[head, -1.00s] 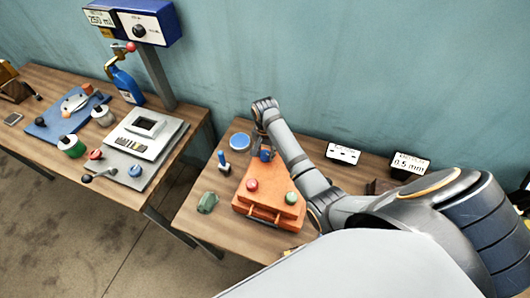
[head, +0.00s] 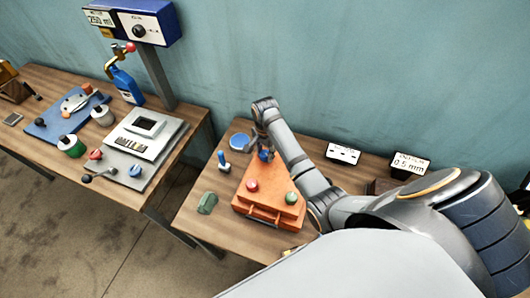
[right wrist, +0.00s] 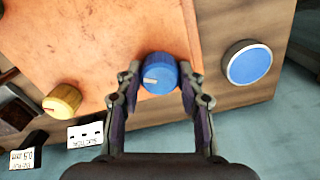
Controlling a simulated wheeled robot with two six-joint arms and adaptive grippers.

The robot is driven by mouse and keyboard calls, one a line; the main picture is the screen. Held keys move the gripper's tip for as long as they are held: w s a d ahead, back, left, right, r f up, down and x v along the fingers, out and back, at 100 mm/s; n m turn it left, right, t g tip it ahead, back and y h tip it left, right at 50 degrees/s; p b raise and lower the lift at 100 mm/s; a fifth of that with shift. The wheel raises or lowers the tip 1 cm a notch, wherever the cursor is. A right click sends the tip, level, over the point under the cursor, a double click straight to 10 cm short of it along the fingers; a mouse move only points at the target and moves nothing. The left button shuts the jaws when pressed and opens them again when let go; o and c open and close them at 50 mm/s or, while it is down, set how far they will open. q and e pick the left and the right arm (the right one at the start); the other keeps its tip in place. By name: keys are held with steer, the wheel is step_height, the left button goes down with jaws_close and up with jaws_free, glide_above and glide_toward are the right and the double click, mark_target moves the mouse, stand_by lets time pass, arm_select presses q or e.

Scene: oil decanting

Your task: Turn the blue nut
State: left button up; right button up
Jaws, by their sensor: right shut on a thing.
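The blue nut (right wrist: 158,74) is a round blue knob with a pale mark on top, at the edge of the orange case (right wrist: 90,40) in the right wrist view. In the head view the nut (head: 266,156) shows small at the back corner of the case (head: 262,203). My right gripper (right wrist: 160,80) has one finger on each side of the nut and is shut on it. In the head view the right gripper (head: 263,147) reaches down to the nut and partly covers it. My left gripper is not in view.
On the case sit a red knob (head: 252,185) and a green knob (head: 292,198). A blue disc (head: 240,141), a blue-topped lever (head: 222,160) and a green piece (head: 207,203) are nearby. Small signs (head: 343,153) stand at the back right. A second table is at left.

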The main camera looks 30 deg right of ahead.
mark_target(265, 153)
steer(key=shift+w+d+r, duration=0.1)
steer(key=shift+w+r, duration=0.05)
steer(key=o, duration=1.2)
step_height(265, 153, up, 7)
steer(key=shift+r, duration=0.2)
steer(key=shift+f, duration=0.1)
